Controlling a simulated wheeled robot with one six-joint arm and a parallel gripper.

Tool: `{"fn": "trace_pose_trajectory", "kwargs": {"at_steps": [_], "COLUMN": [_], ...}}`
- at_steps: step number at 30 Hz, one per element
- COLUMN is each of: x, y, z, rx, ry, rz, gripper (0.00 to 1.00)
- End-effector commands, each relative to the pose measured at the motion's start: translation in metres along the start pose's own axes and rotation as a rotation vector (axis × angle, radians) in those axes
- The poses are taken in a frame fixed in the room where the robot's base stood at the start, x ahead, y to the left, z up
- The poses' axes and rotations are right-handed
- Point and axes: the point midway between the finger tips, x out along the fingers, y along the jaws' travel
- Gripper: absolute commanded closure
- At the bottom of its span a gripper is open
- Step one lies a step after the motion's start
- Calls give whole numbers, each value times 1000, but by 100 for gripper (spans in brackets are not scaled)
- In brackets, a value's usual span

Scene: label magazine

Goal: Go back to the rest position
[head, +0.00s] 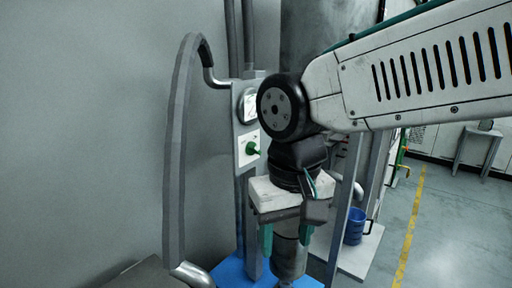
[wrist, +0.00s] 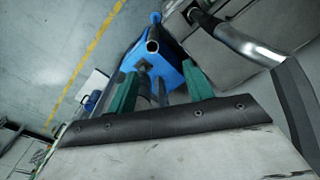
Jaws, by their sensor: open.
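My gripper (head: 286,238) hangs pointing down in the middle of the head view, its two teal fingers apart. In the wrist view my gripper (wrist: 158,88) also shows its teal fingers spread, with a gap between them. A dark grey cylinder (head: 290,262) shows just below and between the fingers in the head view; I cannot tell whether it touches them. A blue base (head: 230,272) lies below it. In the wrist view the blue base (wrist: 172,72) carries an upright tube with an open round end (wrist: 152,46).
A grey curved handle (head: 178,150) stands close on the left. A panel with a green knob (head: 251,149) is just behind my wrist. A blue cup (head: 355,226) stands on a pale platform at right. Open floor with a yellow line (head: 411,220) lies farther right.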

Motion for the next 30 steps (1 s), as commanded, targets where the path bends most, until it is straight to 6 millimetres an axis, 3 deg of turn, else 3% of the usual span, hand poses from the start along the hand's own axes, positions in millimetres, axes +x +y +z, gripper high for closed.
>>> {"fn": "trace_pose_trajectory", "kwargs": {"at_steps": [1,6,12,18,30], "x": [-3,-2,9,20,22], "y": [32,107,159,177,180], "z": [11,58,119,154,160], "rx": [51,167,289,351,359], "ry": [13,39,64,76,76], "rz": [-1,5,21,33,35], "gripper": [49,49,49,49,49]}}
